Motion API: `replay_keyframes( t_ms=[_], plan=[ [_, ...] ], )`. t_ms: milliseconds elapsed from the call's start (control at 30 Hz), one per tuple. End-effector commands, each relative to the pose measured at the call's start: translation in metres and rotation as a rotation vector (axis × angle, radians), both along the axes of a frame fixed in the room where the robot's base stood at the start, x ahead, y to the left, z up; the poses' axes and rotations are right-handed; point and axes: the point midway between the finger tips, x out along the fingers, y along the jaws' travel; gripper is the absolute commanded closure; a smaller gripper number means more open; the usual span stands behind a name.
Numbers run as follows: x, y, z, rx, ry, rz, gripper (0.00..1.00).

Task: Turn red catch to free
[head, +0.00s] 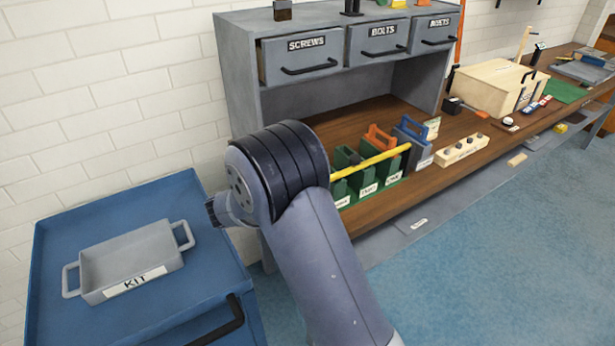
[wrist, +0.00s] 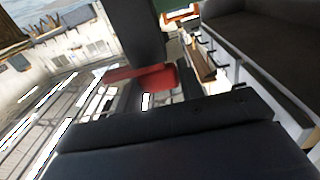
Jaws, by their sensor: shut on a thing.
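The red catch (wrist: 155,76) is a small red bar in the middle of the wrist view. It lies between the two dark fingers of my gripper (wrist: 147,88), which is shut on it. One finger comes down from the top of the picture, and the other fills the lower part and hides what is below. The part that the catch is mounted on cannot be made out. In the head view my arm hides the gripper, and the red catch does not show there.
A blue cart (head: 60,234) with a grey KIT tray (head: 110,252) stands at the left. A grey hutch (head: 236,80) with labelled drawers stands on the wooden bench (head: 418,190). Green bins (head: 366,184) sit behind my arm. Blue floor (head: 500,250) is open at the right.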

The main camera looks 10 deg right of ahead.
Motion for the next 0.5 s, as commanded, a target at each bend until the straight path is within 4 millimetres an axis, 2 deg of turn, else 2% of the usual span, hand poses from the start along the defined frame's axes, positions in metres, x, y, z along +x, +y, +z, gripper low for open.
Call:
replay_keyframes(
  t_ms=[133,167,400,500],
  plan=[
    [0.0007,-0.0005,0.0029,-0.003,-0.005,0.000,0.86],
    [0.0007,-0.0005,0.0029,-0.003,-0.005,0.000,0.61],
    [0.0004,-0.0003,0.0016,-0.001,-0.002,0.001,0.42],
    [0.0003,-0.0002,0.0012,-0.001,-0.002,0.001,0.42]
  ],
)
